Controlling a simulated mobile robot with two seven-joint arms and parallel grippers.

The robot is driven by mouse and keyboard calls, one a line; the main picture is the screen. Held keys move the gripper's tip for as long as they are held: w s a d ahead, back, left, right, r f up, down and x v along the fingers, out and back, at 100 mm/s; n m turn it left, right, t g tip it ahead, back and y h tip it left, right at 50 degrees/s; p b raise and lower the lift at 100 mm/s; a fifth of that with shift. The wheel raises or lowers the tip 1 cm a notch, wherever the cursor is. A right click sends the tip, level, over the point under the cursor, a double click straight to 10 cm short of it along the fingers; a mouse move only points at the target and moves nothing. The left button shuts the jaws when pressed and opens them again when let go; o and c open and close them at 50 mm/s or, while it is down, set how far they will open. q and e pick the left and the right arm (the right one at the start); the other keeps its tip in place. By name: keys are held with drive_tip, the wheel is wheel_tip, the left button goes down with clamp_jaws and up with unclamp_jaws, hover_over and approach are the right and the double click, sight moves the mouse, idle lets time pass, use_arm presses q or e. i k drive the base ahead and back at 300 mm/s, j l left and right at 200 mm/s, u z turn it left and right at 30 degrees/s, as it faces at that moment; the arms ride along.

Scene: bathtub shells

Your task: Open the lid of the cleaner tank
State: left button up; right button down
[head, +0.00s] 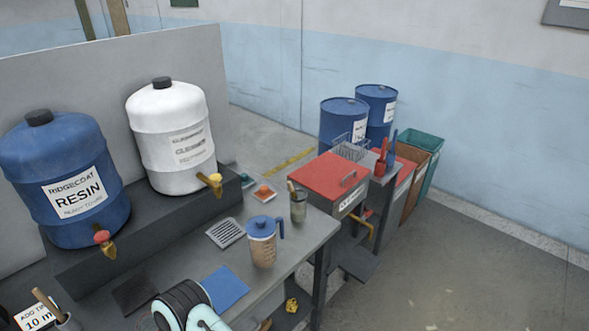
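A box-shaped tank (345,203) with a flat red lid (330,175) stands at the right end of the workbench. The lid lies closed on it and has a grey bar handle (348,178) near its right edge. A white label is on the tank's front, its text too small to read surely. A white drum (172,145) on the bench's raised step carries a blurred label that seems to read cleaner; it has a black cap and a yellow tap. Neither gripper shows; only a black and white-teal part of my own arm is at the bottom edge.
A blue resin drum (65,190) stands at the left. A measuring jug (263,245), a cup with a tool (298,206) and a blue cloth (225,287) are on the bench. Blue barrels (342,122) stand behind the tank. The floor (450,260) at the right is clear.

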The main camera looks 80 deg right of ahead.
sight(330, 175)
drive_tip(key=z, duration=2.95)
drive_tip(key=u, duration=0.4)
drive_tip(key=i+l+u, duration=0.15)
drive_tip(key=u, duration=0.2)
drive_tip(key=i+l+u, duration=0.1)
drive_tip(key=l+u, duration=0.2)
drive_tip(key=i+l+u, duration=0.1)
drive_tip(key=l+u, duration=0.25)
drive_tip(key=i+l+u, duration=0.2)
drive_tip(key=l, duration=0.3)
drive_tip(key=l+u, duration=0.2)
drive_tip(key=l, duration=0.3)
drive_tip(key=l+u, duration=0.15)
drive_tip(key=l, duration=2.4)
